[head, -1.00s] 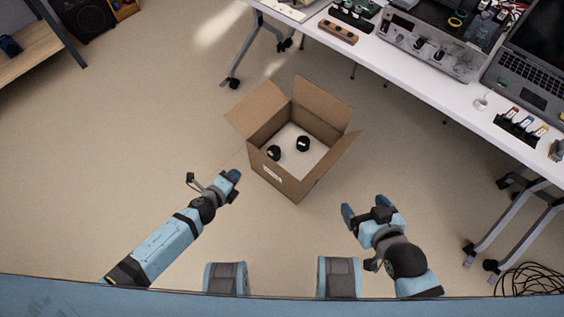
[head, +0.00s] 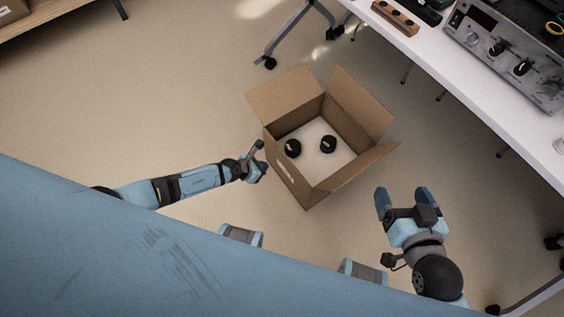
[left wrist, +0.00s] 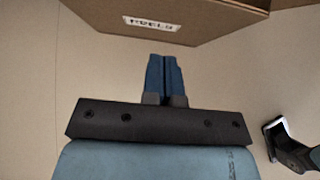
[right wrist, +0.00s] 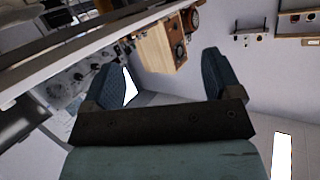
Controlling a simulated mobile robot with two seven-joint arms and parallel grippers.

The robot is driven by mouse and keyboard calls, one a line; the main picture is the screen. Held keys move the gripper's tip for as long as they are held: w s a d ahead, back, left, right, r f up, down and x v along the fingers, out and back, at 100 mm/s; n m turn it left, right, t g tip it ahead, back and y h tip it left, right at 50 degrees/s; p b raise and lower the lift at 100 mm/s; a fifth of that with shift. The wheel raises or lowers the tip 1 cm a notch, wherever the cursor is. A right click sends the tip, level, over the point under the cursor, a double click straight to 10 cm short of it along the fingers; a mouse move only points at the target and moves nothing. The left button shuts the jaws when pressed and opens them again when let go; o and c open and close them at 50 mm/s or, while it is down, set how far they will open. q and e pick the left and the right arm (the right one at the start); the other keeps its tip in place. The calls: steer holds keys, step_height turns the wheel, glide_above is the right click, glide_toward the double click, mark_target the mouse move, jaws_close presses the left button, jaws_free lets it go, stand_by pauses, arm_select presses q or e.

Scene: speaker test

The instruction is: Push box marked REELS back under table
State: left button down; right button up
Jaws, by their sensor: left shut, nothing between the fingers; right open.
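The open cardboard box (head: 291,180) stands on the floor in the middle of the head view, its flaps spread, with two black round items (head: 328,144) on a pale layer inside. Its label reads REELS in the left wrist view (left wrist: 152,23). My left gripper (head: 262,172) is shut and empty, close beside the box's labelled left face. In the left wrist view its fingertips (left wrist: 164,58) point at that face below the label; I cannot tell if they touch. My right gripper (head: 404,196) is open and empty, to the right of the box and nearer me.
The white table (head: 490,108) runs along the upper right, with a grey instrument (head: 507,50) and other gear on top. Its wheeled leg (head: 290,38) stands beyond the box. Floor is clear between box and table. A wooden shelf (head: 62,17) is at upper left.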

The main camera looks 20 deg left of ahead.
mark_target(286, 160)
arm_select(q)
steer(key=w+d+f+b, duration=0.1)
steer(key=w, duration=0.1)
steer(key=w+d+f+b, duration=0.1)
steer(key=d+b, duration=0.1)
steer(key=w+d+f+b, duration=0.1)
steer(key=w+f, duration=0.1)
steer(key=shift+w+d+f, duration=0.1)
steer(key=shift+w+d, duration=0.15)
steer(key=shift+w, duration=0.1)
steer(key=shift+w+d, duration=0.3)
steer(key=shift+w, duration=0.1)
arm_select(e)
steer(key=a+r+t+y, duration=0.3)
steer(key=r+t, duration=0.1)
steer(key=r, duration=0.5)
steer(key=shift+w+a+r+t+y, duration=0.25)
steer(key=shift+w+a+t+y, duration=0.05)
steer(key=shift+w+y, duration=0.15)
